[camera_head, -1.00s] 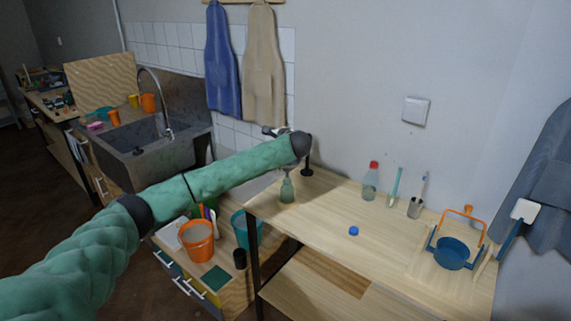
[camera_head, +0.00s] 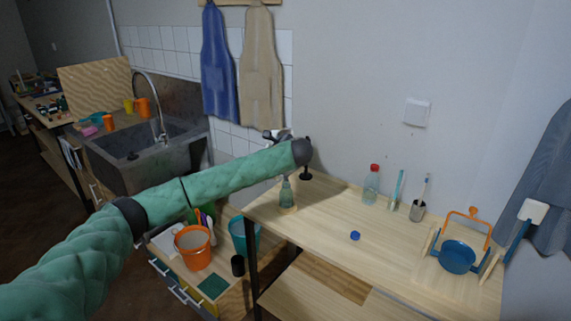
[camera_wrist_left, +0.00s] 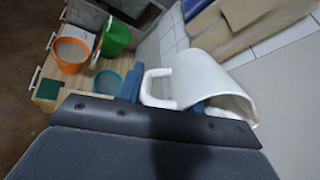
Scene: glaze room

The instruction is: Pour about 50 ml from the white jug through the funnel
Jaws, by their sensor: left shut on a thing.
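The white jug (camera_wrist_left: 212,82) fills the middle of the left wrist view, its open mouth towards the lower right. My left gripper (camera_wrist_left: 165,97) is shut on the jug at its handle side. In the head view only a small part of the jug (camera_head: 286,133) shows above my green left arm, and the left gripper there is mostly hidden behind the arm. A greenish clear bottle (camera_head: 287,195) stands upright on the wooden table, just below the end of my arm. Its top is close to the arm, and I cannot make out the funnel. My right gripper is not in view.
A black post (camera_head: 306,173) stands behind the bottle. To the right are a blue cap (camera_head: 355,236), a red-capped bottle (camera_head: 371,185), a cup with a brush (camera_head: 417,210) and a blue pan (camera_head: 457,258). The table's middle front is clear. An orange bucket (camera_head: 194,250) stands lower left.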

